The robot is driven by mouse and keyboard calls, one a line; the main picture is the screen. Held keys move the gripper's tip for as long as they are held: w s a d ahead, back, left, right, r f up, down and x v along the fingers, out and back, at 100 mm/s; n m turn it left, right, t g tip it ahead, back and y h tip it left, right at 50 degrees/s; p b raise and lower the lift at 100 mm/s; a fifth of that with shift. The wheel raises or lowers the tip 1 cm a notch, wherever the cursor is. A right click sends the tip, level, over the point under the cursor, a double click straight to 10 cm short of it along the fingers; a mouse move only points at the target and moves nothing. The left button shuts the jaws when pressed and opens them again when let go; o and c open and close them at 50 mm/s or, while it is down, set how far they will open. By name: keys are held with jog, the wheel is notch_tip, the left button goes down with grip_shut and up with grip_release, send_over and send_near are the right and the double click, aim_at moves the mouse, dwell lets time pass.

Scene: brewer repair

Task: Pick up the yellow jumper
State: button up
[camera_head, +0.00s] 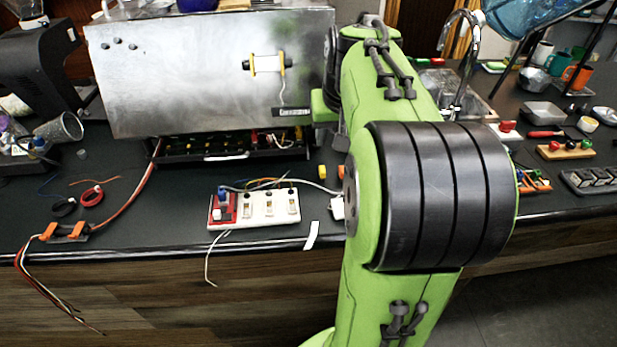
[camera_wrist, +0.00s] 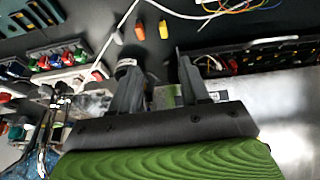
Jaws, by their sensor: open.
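The yellow jumper (camera_head: 322,171) is a small block on the black counter, just left of my green arm in the head view. A similar orange block (camera_head: 341,172) lies right beside it, close to the arm. In the wrist view the yellow jumper (camera_wrist: 163,29) and the orange block (camera_wrist: 139,31) lie beyond my fingertips. My gripper (camera_wrist: 156,62) is open, with nothing seen between its fingers. The jumper is apart from both fingers. In the head view my arm hides the gripper.
A white switch strip (camera_head: 262,208) with loose wires lies in front. The metal brewer housing (camera_head: 210,75) with its open black tray (camera_head: 220,148) stands behind left. An orange clamp with cables (camera_head: 65,231) is at the left edge. Boards and cups crowd the right.

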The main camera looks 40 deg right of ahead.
aim_at(323, 169)
jog(key=b+x, duration=0.2)
jog(key=x, duration=0.3)
jog(key=b+x, duration=0.1)
jog(key=x, duration=0.4)
jog(key=b+x, duration=0.2)
jog(key=x, duration=0.4)
jog(key=shift+a+b, duration=0.3)
jog(key=shift+a, duration=0.1)
jog(key=shift+w+d, duration=0.1)
jog(key=shift+w, duration=0.05)
jog(key=shift+r, duration=0.1)
jog(key=shift+c, duration=0.5)
grip_shut()
